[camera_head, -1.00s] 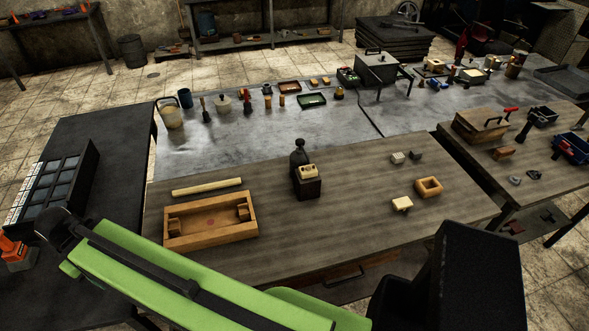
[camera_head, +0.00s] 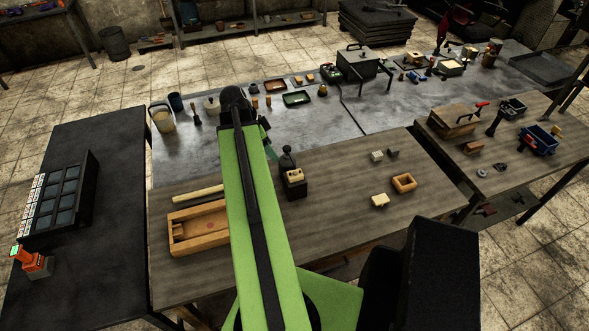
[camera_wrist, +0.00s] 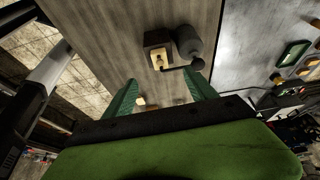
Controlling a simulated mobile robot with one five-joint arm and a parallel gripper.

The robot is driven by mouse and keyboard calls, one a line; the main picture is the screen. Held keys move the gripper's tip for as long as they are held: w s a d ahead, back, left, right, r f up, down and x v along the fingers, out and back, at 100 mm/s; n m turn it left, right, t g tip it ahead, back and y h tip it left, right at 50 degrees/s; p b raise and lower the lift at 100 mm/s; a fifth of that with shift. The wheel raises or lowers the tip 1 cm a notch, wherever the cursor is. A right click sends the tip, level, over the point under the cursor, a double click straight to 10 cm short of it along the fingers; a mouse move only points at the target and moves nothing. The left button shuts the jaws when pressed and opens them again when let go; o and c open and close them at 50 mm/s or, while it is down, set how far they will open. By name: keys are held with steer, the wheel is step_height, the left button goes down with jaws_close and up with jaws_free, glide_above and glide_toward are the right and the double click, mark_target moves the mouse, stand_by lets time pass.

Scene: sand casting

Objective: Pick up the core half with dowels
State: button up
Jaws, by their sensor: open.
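A small tan block (camera_head: 295,175) rests on a dark block beside a dark bottle-shaped tool. It also shows in the wrist view (camera_wrist: 159,62), with small dark marks on its face. Another pale tan block (camera_head: 380,201) lies on the bare wood to the right. I cannot tell which of these is the core half with dowels; no dowels are clear. In the wrist view my gripper (camera_wrist: 162,92) has two green fingers spread apart with nothing held. The tan block and tool appear beyond the fingertips. In the head view my arm mostly hides the gripper.
The dark block (camera_head: 294,190) and tool (camera_head: 287,161) stand upright on the wooden table. A wooden frame (camera_head: 198,230) is left, partly behind my arm.

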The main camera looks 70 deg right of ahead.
steer(key=b, duration=1.2)
glide_above(292, 174)
steer(key=w+a, duration=0.2)
step_height(292, 174, down, 12)
steer(key=shift+d+r, duration=0.1)
steer(key=shift+r, duration=0.15)
steer(key=b+x, duration=0.4)
steer(key=x, duration=0.1)
steer(key=shift+s+d, duration=0.1)
steer(key=shift+s, duration=0.2)
steer(key=shift+r, duration=0.15)
jaws_close()
